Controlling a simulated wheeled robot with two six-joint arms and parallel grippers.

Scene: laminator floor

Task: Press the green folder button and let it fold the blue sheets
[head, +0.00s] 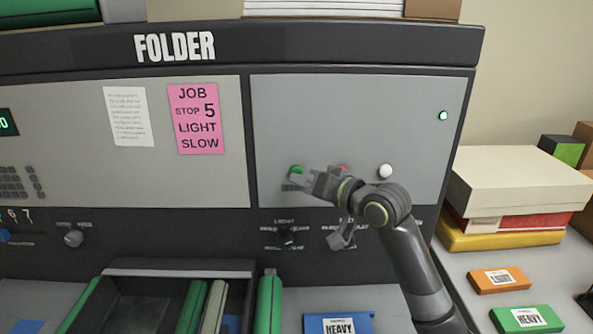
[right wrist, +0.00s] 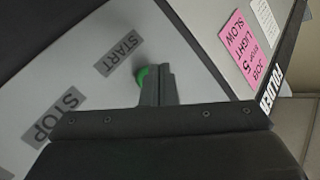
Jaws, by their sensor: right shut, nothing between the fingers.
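The green button (head: 296,170) is on the light grey right-hand panel of the folder (head: 262,190). In the right wrist view the green button (right wrist: 140,76) is by the START label (right wrist: 120,54), partly hidden behind my fingers. My right gripper (head: 303,181) is shut and empty, with its fingertips at the button; I cannot tell whether they touch it. It also shows in the right wrist view (right wrist: 158,84). My left gripper is not in view. A blue packet (head: 312,325) labelled HEAVY lies at the bottom; I cannot make out loose blue sheets.
A red button (head: 343,167), mostly behind my right gripper, and a white button (head: 386,171) are to the right. A small green light (head: 443,115) is lit. A pink note (head: 198,118) reads JOB, STOP 5, LIGHT, SLOW. Stacked boxes (head: 515,180) stand at the right.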

